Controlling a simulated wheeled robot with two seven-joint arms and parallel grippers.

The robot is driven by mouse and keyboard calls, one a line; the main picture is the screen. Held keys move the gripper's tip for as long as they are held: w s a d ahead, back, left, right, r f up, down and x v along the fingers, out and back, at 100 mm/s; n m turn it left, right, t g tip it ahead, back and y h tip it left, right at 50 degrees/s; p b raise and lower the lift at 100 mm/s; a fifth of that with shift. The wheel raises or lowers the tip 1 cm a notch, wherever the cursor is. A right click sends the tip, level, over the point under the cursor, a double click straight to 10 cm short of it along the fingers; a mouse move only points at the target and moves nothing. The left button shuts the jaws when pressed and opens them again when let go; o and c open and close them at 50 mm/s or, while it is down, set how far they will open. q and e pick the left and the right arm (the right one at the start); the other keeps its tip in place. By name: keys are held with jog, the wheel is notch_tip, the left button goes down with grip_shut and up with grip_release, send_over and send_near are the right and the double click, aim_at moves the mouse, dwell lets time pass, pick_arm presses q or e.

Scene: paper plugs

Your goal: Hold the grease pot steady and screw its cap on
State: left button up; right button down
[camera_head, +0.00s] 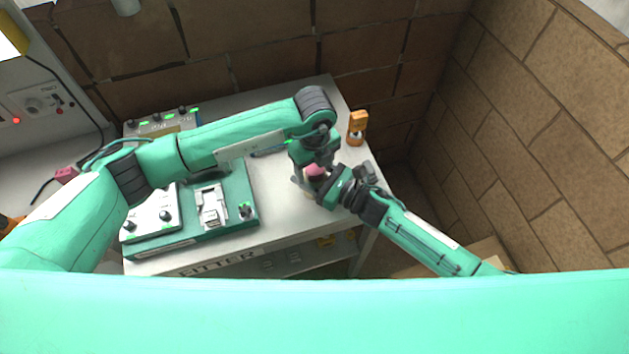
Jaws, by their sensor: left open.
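A small pink round thing (316,170), which looks like the grease pot's cap, shows between my two grippers near the right side of the white bench top. The pot under it is mostly hidden by the grippers, and I cannot tell whether the cap touches it. My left gripper (308,180) points down from above at the pink cap, with its fingers open around or beside it. My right gripper (328,190) comes in low from the right, close against the same spot. Its fingertips are too hidden to show what they hold.
A green-based fixture with a grey clamp (211,205) and a white panel with knobs (152,215) stand at the bench's left. A knobbed box (162,124) is behind. An orange bottle-like thing (357,128) stands at the back right. The bench top (277,205) in front is bare.

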pick_arm(q)
jog(key=c, duration=1.2)
jog(key=m, duration=0.3)
jog(key=shift+m, duration=0.4)
jog(key=m, duration=0.4)
jog(key=o, duration=1.2)
jog(key=shift+d, duration=0.1)
jog(key=shift+s, duration=0.1)
pick_arm(e)
jog(key=shift+a, duration=0.1)
pick_arm(q)
notch_tip(320, 180, up, 12)
